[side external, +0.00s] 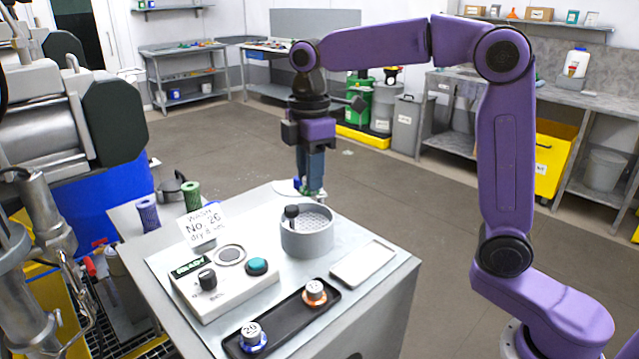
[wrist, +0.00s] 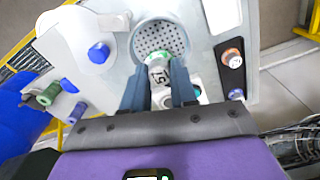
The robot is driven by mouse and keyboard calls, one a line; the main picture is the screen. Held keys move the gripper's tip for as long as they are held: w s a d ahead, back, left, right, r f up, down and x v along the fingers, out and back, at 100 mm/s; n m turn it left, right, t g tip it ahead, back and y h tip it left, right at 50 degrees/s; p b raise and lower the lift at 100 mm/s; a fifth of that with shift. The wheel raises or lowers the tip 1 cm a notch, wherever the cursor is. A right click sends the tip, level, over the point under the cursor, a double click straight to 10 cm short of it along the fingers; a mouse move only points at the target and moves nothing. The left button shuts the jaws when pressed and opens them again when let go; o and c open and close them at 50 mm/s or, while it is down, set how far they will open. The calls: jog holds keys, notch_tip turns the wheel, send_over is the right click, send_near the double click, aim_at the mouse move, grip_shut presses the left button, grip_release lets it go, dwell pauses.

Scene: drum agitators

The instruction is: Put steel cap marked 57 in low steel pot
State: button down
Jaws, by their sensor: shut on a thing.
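The steel cap marked 57 (wrist: 160,74) is held between the two fingers of my gripper (wrist: 158,88). It has a green ring at its far end. In the side external view my gripper (side external: 313,192) is behind the low steel pot, with a bit of the green ring showing at the fingertips. The low steel pot (side external: 307,243) stands on the bench top and has a perforated floor. In the wrist view the pot (wrist: 136,38) is just beyond the cap, whose green end overlaps the near rim; I cannot tell the height between them.
A black tray (side external: 282,328) holds a blue-ringed cap marked 20 (side external: 252,335) and an orange-ringed cap (side external: 315,291). A control box (side external: 232,288), a sign (side external: 203,225) and a pale flat plate (side external: 363,263) surround the pot. A black-topped post (side external: 291,212) stands at the pot's rim.

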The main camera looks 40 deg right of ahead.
jog(key=shift+w+d+f, duration=0.15)
jog(key=shift+w+f, duration=0.1)
jog(key=shift+f, duration=2.8)
jog(key=shift+f, duration=0.45)
jog(key=c, duration=0.8)
grip_release()
jog(key=o, duration=0.3)
jog(key=shift+r, duration=0.25)
